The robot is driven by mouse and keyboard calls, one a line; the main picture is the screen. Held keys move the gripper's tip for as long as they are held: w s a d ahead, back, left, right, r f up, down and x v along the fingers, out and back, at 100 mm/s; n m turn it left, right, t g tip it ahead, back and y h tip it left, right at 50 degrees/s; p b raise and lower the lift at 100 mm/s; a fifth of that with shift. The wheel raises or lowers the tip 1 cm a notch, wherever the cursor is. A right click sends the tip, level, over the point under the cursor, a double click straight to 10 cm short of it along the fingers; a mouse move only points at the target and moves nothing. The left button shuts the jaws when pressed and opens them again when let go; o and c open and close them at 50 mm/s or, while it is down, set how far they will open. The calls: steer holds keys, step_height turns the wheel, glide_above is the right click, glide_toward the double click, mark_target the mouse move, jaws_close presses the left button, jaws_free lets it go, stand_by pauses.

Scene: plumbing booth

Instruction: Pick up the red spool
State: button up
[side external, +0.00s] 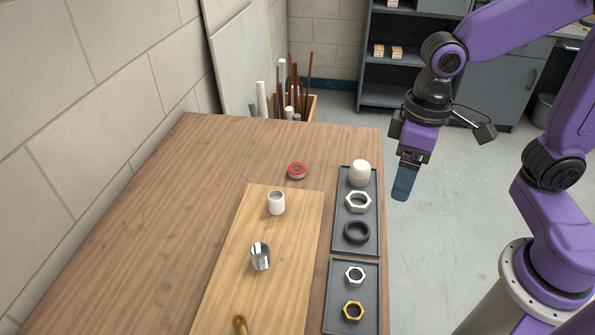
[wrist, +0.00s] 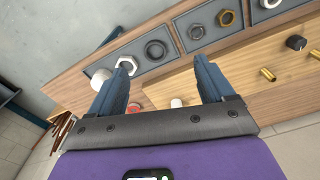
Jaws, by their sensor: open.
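The red spool (side external: 297,171) is a small, low red disc with a grey centre. It lies on the bare brown table beyond the far end of the lighter wooden board. In the wrist view the red spool (wrist: 135,107) shows beside the left finger, which seems to hide part of it. My gripper (side external: 402,192) hangs in the air to the right of the table, apart from the spool. In the wrist view my gripper (wrist: 163,65) has its two blue fingers wide apart with nothing held between them.
A dark tray (side external: 341,243) with a white cap (side external: 360,172), white hex nut (side external: 358,202) and black ring (side external: 357,232) lies between my gripper and the spool. A white cylinder (side external: 276,203) stands on the board (side external: 228,270). The table's left side (side external: 190,210) is clear.

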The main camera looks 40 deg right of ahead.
steer(key=w+a+m, duration=0.3)
steer(key=w+m, duration=0.3)
steer(key=w, duration=0.3)
steer(key=m, duration=1.6)
glide_above(297, 164)
steer(key=s+a, duration=0.1)
steer(key=f, duration=1.5)
steer(key=shift+s+a+f, duration=0.2)
steer(key=shift+d+f, duration=0.15)
steer(key=shift+f, duration=1.2)
steer(key=shift+d+f, duration=0.1)
steer(key=shift+f, duration=1.25)
steer(key=c, duration=1.1)
